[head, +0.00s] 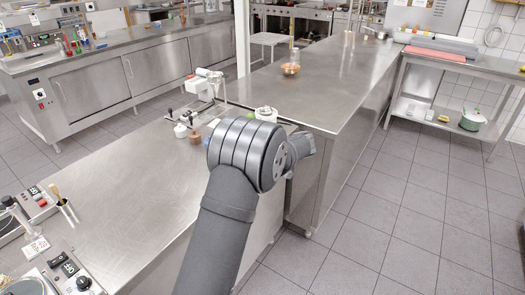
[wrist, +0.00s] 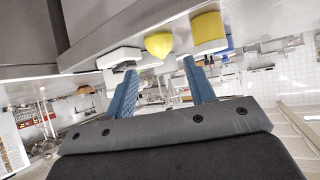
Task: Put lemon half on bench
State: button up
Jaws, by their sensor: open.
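The lemon half (wrist: 158,46) is bright yellow and shows in the wrist view, beyond and between my fingertips, with its tapered end pointing down in the picture. It seems to rest against the grey surface along the top of that picture. My gripper (wrist: 160,66) is open, its two blue fingers apart with nothing held between them. Whether the fingertips reach beside the lemon half I cannot tell. In the head view my own arm covers the gripper, and I cannot make out the lemon half there. The steel bench (head: 130,185) spreads in the lower left.
In the wrist view a yellow cylinder (wrist: 208,32) is right of the lemon half and a white object (wrist: 120,57) left. In the head view small jars (head: 194,137) stand near my arm, and a bowl (head: 290,69) sits on the farther counter. The near bench's middle is clear.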

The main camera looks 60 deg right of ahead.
jog(key=v, duration=0.5)
jog(key=x, duration=1.2)
jog(key=shift+w+f, duration=0.1)
jog(key=shift+f, duration=0.1)
notch_tip(320, 180, up, 3)
jog(key=shift+f, duration=0.25)
jog(key=shift+r, duration=0.65)
